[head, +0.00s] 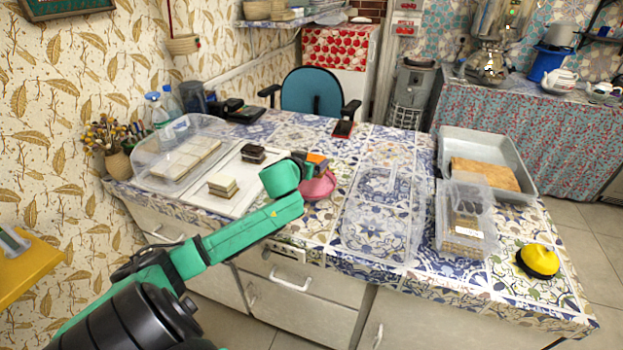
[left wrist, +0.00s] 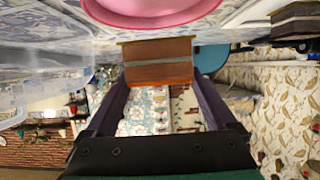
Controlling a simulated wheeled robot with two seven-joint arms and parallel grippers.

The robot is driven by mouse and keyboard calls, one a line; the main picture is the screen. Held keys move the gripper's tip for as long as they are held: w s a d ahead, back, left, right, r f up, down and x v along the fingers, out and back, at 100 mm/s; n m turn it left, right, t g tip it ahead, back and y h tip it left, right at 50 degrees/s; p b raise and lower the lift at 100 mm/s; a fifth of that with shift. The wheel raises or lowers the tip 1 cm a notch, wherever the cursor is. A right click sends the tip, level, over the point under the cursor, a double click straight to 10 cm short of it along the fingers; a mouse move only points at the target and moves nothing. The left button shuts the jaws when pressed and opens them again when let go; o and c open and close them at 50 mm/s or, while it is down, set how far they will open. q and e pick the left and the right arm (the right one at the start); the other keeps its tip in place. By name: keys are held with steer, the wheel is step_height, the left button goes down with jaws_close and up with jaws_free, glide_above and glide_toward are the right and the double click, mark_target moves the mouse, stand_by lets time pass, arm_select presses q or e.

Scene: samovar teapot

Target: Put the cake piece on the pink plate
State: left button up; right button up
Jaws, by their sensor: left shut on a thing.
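The cake piece, brown with an orange layer, shows at the tip of my left gripper (head: 312,165) in the head view (head: 319,159). In the left wrist view the cake piece (left wrist: 157,62) sits between the two dark fingers of the left gripper (left wrist: 157,80), which is shut on it. The pink plate (head: 320,188) lies on the tiled table, partly hidden by my left arm. The pink plate's edge also shows at the top of the left wrist view (left wrist: 150,14), close to the cake piece. I cannot tell whether they touch. My right gripper is not in view.
A white board (head: 240,203) left of the plate bears a pale layered cake piece (head: 222,184) and a dark one (head: 253,153). A clear container (head: 150,185) stands farther left. Clear boxes (head: 440,232), a grey tray (head: 531,182) and a yellow brush (head: 538,260) are on the right.

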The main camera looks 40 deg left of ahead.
arm_select(q)
step_height(320, 180, down, 5)
steer(key=shift+r+b, duration=0.1)
steer(key=shift+b, duration=0.3)
steer(key=shift+f, duration=0.25)
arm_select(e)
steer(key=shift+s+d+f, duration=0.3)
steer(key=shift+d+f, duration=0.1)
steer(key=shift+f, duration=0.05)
arm_select(q)
steer(key=shift+f, duration=0.1)
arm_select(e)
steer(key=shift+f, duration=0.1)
arm_select(q)
steer(key=shift+f, duration=0.1)
steer(key=o, duration=1.1)
steer(key=shift+r, duration=0.25)
steer(key=p+v, duration=0.1)
steer(key=v, duration=1.1)
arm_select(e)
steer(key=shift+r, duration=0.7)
